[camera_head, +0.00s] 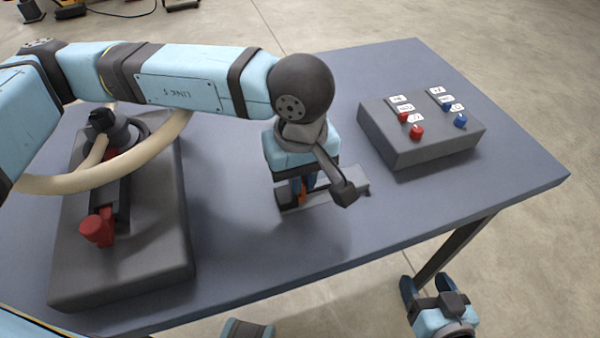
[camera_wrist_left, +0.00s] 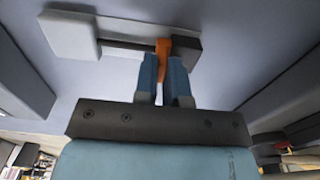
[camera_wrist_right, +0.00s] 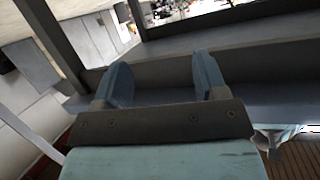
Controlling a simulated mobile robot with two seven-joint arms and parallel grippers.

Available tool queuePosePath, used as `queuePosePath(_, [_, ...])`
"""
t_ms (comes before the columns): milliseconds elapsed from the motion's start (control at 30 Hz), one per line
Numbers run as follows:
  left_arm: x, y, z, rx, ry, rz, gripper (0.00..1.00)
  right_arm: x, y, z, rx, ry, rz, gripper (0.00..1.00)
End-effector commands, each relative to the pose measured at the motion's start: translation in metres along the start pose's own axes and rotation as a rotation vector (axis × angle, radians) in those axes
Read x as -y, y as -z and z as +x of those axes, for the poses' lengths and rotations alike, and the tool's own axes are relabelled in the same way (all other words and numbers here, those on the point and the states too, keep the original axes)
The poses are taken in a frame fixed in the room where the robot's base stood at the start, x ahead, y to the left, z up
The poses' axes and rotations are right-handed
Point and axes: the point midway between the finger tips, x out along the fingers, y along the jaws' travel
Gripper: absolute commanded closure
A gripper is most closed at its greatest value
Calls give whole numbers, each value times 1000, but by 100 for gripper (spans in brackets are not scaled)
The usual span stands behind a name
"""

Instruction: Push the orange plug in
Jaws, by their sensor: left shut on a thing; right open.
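The orange plug (camera_wrist_left: 164,65) is between the blue fingers of my left gripper (camera_wrist_left: 166,78), which is shut on it. In the left wrist view the plug sits on a dark bar between a light block (camera_wrist_left: 68,33) and a dark block (camera_wrist_left: 187,55). I cannot tell how deep the plug sits. My right gripper (camera_head: 427,289) is open and empty, off the table's front right edge; it also shows in the right wrist view (camera_wrist_right: 160,80).
A grey box (camera_head: 410,153) with red and blue knobs and white labels stands at the right back of the table (camera_head: 240,250). A dark grey base (camera_head: 130,270) with a red part and a pale hose stands at the left. The table's front middle is clear.

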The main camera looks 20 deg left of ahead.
Motion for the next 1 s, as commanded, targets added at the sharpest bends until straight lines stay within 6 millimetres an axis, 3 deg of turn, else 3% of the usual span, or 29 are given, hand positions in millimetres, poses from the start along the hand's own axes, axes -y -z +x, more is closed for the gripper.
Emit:
queuePosePath(33, [3, 0, 0, -1, 9, 2, 100, 0, -1, 0, 2, -1, 0, 34])
queuePosePath(67, [3, 0, 0, -1, 9, 2, 83, 0, -1, 0, 3, -1, 0, 34])
queuePosePath(100, [3, 0, 0, -1, 8, 2, 73, -1, -1, 0, 4, -3, 0, 34])
queuePosePath(167, [2, 0, 0, -1, 7, 1, 64, -2, -1, 0, 4, -4, 1, 34])
queuePosePath(433, [1, 0, 0, -1, 5, 1, 64, -1, -1, 0, 4, -7, 7, 34])
queuePosePath(567, [1, 0, -11, -2, 2, 1, 64, -2, 0, -1, 9, -9, 7, 34])
queuePosePath(733, [1, 0, -44, -3, 1, 1, 64, -5, -5, -3, 49, -22, 3, 34])
queuePosePath(1000, [1, 0, -104, -3, 2, -1, 64, -8, -29, -9, 137, -41, 7, 34])
